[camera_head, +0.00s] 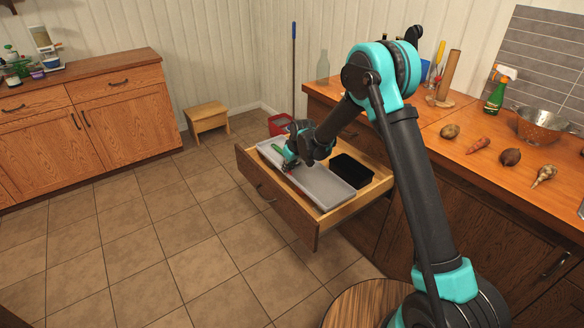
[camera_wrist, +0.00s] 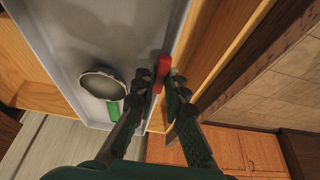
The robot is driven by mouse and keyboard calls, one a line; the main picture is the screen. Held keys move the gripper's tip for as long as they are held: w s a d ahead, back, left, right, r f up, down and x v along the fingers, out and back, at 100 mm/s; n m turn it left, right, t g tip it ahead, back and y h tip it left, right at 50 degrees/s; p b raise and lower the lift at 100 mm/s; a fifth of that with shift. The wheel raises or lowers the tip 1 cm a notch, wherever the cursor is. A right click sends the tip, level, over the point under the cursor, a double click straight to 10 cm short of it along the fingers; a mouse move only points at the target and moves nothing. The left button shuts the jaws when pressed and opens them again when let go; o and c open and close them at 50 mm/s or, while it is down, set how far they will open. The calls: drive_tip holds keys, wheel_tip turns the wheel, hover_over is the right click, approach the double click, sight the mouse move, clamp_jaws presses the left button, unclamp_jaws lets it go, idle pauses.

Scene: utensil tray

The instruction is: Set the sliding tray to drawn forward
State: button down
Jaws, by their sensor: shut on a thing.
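The grey sliding tray (camera_head: 322,187) lies inside the pulled-out wooden drawer (camera_head: 280,211); it also shows in the wrist view (camera_wrist: 65,35). A red tab (camera_wrist: 159,70) sits at the tray's edge. My gripper (camera_wrist: 160,87) is shut on this red tab, one finger on each side. In the head view my gripper (camera_head: 290,162) is over the tray's front-left part and hides some of it. A round metal utensil with a green handle (camera_wrist: 114,111) lies in the tray.
A black box (camera_head: 351,171) stands in the drawer behind the tray. The drawer's wooden wall (camera_wrist: 218,50) runs close beside the tray and my fingers. The counter (camera_head: 470,150) holds several vegetables and a colander (camera_head: 541,127). The tiled floor before the drawer is clear.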

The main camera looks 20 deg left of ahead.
drive_tip(key=c, duration=1.6)
unclamp_jaws()
drive_tip(key=shift+o, duration=0.2)
drive_tip(key=shift+r, duration=0.1)
drive_tip(key=v, duration=1.1)
drive_tip(key=shift+r, duration=0.4)
drive_tip(key=shift+s+d, duration=0.1)
drive_tip(key=shift+s, duration=0.05)
